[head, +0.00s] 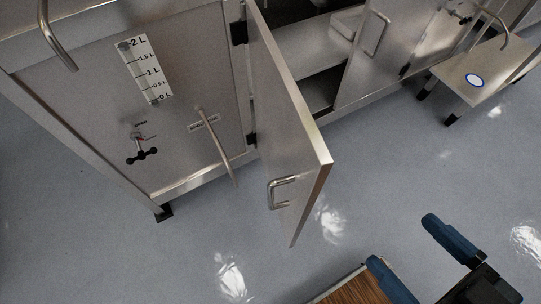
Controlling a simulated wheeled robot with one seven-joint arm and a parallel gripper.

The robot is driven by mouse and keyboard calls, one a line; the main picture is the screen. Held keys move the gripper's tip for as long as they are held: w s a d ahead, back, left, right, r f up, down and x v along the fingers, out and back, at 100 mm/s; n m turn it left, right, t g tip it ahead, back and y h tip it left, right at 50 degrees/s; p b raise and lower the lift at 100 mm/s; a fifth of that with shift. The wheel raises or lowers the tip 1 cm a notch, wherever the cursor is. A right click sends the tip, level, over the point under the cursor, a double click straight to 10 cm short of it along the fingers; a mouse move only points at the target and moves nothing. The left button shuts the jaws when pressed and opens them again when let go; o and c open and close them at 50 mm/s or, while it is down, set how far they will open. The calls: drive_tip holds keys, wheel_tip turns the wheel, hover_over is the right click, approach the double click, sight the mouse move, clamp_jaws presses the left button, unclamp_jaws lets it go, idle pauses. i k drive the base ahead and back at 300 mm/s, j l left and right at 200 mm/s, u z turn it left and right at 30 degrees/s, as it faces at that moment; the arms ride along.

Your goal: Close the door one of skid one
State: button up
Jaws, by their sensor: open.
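A steel cabinet door (287,125) stands open in the middle of the head view, swung out over the floor from black hinges on its left side. A D-shaped metal handle (283,191) is on its face near the lower free end. A second steel door (365,58) with a similar handle stands at an angle to the right of the opening. Which door is door one cannot be told from any label. My gripper (400,240) is at the lower right, with its blue fingers apart and empty. It is to the right of the open door and touches nothing visible.
The steel front panel (85,110) at left carries a litre scale (146,70), a black-knobbed valve (141,150) and a bar handle (218,148). A low steel bench (475,75) is at upper right. A wood-grained surface (352,290) is at the bottom. Blue-grey floor is clear around the door.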

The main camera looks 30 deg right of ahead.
sight(296, 161)
drive_tip(key=j+u, duration=0.45)
drive_tip(key=j, duration=0.95)
drive_tip(key=i, duration=0.05)
